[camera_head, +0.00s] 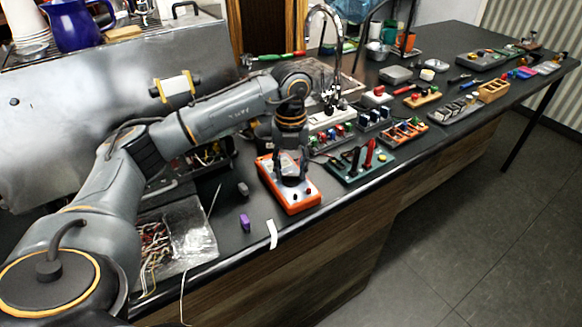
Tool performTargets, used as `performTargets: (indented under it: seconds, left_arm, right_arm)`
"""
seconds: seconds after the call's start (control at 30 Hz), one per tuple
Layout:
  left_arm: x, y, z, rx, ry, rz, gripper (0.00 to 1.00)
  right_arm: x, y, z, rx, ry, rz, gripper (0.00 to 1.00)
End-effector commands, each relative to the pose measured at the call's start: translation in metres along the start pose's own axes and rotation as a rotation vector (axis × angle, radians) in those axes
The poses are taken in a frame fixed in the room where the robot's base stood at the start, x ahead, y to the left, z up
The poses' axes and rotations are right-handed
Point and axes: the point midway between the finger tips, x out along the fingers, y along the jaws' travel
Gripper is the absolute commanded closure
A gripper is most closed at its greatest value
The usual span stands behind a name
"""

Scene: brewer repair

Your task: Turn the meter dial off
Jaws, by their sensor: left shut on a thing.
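The meter (302,200) is an orange-edged box with a pale face, lying on the dark counter near its front edge. My left gripper (291,180) comes down from above onto the meter's face. Its fingers are shut around the middle of the face, where the dial sits. Small dark sockets show at the meter's near end. My right gripper is not in view.
A green board with red and black probes (358,162) stands close to the right of the meter. A purple piece (245,222) and a white strip (272,234) lie to its left. Several part trays line the counter behind.

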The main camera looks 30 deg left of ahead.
Motion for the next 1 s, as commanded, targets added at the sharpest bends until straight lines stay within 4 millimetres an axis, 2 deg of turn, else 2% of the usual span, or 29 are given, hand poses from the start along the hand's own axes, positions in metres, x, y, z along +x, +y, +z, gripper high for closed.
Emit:
performTargets:
  seconds: [0.47,0.5,0.6,0.9,1.0]
  left_arm:
    - [0.0014,0.0004,-0.0006,-0.015,0.003,0.002,0.91]
    - [0.0014,0.0004,-0.0006,-0.015,0.003,0.002,0.55]
    - [0.0012,0.0003,-0.0005,-0.014,0.002,0.002,0.36]
    - [-0.0002,0.0001,-0.0001,-0.013,0.001,0.0,0.36]
    - [-0.0063,-0.0002,0.0004,-0.013,-0.001,-0.001,0.36]
  right_arm:
    - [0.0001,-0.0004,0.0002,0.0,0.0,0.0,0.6]
    - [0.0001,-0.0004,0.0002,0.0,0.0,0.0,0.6]
    - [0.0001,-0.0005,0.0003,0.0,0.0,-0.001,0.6]
    - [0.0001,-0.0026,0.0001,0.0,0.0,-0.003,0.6]
    - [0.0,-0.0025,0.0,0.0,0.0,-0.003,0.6]
